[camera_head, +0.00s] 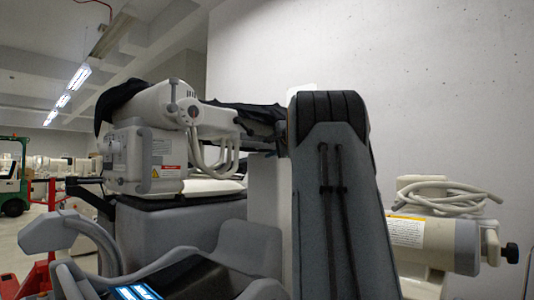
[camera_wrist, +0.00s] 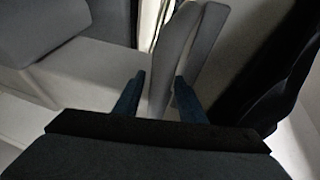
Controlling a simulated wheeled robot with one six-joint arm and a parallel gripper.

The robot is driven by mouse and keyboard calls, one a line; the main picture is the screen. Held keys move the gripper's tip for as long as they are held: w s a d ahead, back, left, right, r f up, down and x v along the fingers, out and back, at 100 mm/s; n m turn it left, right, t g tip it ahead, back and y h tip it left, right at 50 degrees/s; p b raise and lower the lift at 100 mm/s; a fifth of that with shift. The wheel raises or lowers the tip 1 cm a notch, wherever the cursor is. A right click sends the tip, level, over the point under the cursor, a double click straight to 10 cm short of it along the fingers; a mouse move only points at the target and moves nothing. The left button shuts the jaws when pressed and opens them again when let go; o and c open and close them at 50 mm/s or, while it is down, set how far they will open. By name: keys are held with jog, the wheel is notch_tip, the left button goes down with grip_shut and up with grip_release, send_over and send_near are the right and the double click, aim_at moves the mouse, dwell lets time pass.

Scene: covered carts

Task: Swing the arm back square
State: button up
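A white machine (camera_head: 145,155) with a dial, hoses and a yellow warning label stands left of centre in the head view. Its white jointed arm (camera_head: 215,120) runs from the dial toward the right, partly under a black cover (camera_head: 250,112). Its far end is hidden behind a tall grey and black upright part. My gripper (camera_wrist: 160,76) shows in the wrist view with its two dark fingers apart. A long grey curved panel (camera_wrist: 172,55) lies beyond and between the fingers; I cannot tell whether they touch it. The gripper cannot be made out in the head view.
A second white unit (camera_head: 435,240) with coiled hoses (camera_head: 445,195) stands at the right by the concrete wall (camera_head: 430,90). A green forklift (camera_head: 15,180) and a red frame (camera_head: 45,245) are at the left. Grey curved casings fill the lower left foreground. Open floor shows only at far left.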

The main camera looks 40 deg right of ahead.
aim_at(274, 146)
jog(key=shift+b+v, duration=0.75)
jog(key=shift+v, duration=1.9)
jog(key=shift+s, duration=0.1)
jog(key=c, duration=0.5)
jog(key=shift+s+d+y+p, duration=0.1)
jog(key=shift+s+y+p, duration=0.25)
jog(key=shift+p, duration=0.1)
jog(key=c, duration=0.3)
jog(key=s+y+p, duration=0.1)
jog(key=s, duration=0.1)
jog(key=s+n+p, duration=0.1)
jog(key=s+p, duration=0.1)
jog(key=s+y+p, duration=0.1)
jog(key=s, duration=0.2)
jog(key=shift+s+a+r+n+y+p, duration=0.1)
jog(key=shift+a+r+n+y+p, duration=0.15)
jog(key=shift+r+n+y+p, duration=0.1)
grip_shut()
jog(key=s+a+r+n+y+p, duration=0.2)
jog(key=s+a+r+y+p, duration=0.15)
jog(key=s, duration=0.45)
jog(key=shift+n, duration=0.25)
jog(key=p+x, duration=0.2)
jog(key=x, duration=0.2)
jog(key=p+x, duration=0.2)
jog(key=x, duration=0.3)
jog(key=p+x, duration=0.2)
jog(key=x, duration=0.2)
jog(key=shift+w+f, duration=0.3)
jog(key=shift+f, duration=0.05)
